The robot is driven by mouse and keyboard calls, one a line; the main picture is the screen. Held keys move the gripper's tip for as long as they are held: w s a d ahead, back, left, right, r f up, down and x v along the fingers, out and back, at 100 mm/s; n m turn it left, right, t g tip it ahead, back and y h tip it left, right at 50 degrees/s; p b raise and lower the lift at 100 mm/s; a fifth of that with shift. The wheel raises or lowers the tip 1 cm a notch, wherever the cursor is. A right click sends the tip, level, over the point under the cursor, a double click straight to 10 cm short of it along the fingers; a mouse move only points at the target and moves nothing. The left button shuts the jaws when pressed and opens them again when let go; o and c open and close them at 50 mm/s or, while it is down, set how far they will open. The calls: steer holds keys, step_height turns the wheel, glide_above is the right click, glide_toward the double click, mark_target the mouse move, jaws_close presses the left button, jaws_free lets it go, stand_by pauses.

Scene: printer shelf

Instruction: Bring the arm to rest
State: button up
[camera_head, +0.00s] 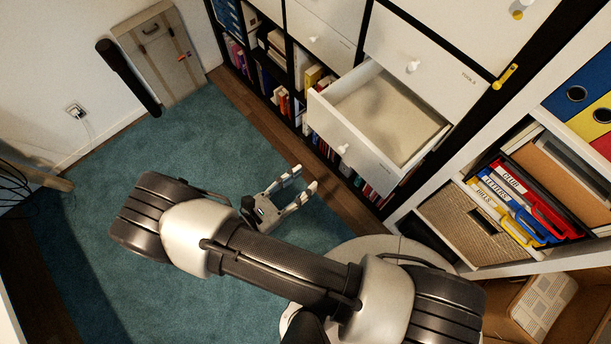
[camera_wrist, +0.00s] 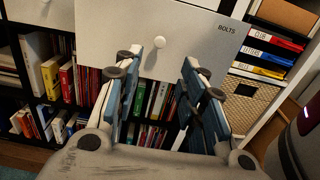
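My gripper (camera_head: 306,190) is open and empty, held above the teal carpet in front of the shelf unit. In the wrist view its two fingers (camera_wrist: 174,62) stand apart with nothing between them. Beyond them is the front of a white drawer (camera_wrist: 130,35) with a round knob and the label BOLTS. In the head view this drawer (camera_head: 330,125) is pulled out and looks empty inside. My gripper is apart from it, to its lower left. My arm stretches across the lower middle of the head view.
The shelf unit holds several closed white drawers (camera_head: 420,50) and books (camera_head: 285,103). A wicker basket (camera_head: 463,222) and labelled binders (camera_head: 525,205) sit in the right shelf. An open cardboard box (camera_head: 580,310) is at the lower right. The teal carpet (camera_head: 215,140) is clear on the left.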

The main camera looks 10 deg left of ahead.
steer(key=shift+r, duration=0.1)
stand_by(0.4)
steer(key=w+d+r+m+g, duration=0.2)
steer(key=d+r+m+g, duration=0.45)
steer(key=r, duration=0.25)
steer(key=w+d+r+m+g, duration=0.2)
steer(key=d+r+m+g, duration=0.3)
steer(key=r+m+g, duration=0.3)
steer(key=s+d+r+m+t+y, duration=0.2)
steer(key=s+d+r+m+y, duration=0.2)
steer(key=r+m, duration=0.3)
steer(key=s+d+r+m+t+y, duration=0.2)
steer(key=s+d+r+m+y, duration=0.2)
steer(key=d+r+m+y, duration=0.2)
step_height(320, 180, up, 3)
steer(key=shift+d+f+m+t+y, duration=0.15)
steer(key=shift+d+m+t+y, duration=0.25)
steer(key=shift+m, duration=0.25)
steer(key=shift+c, duration=0.4)
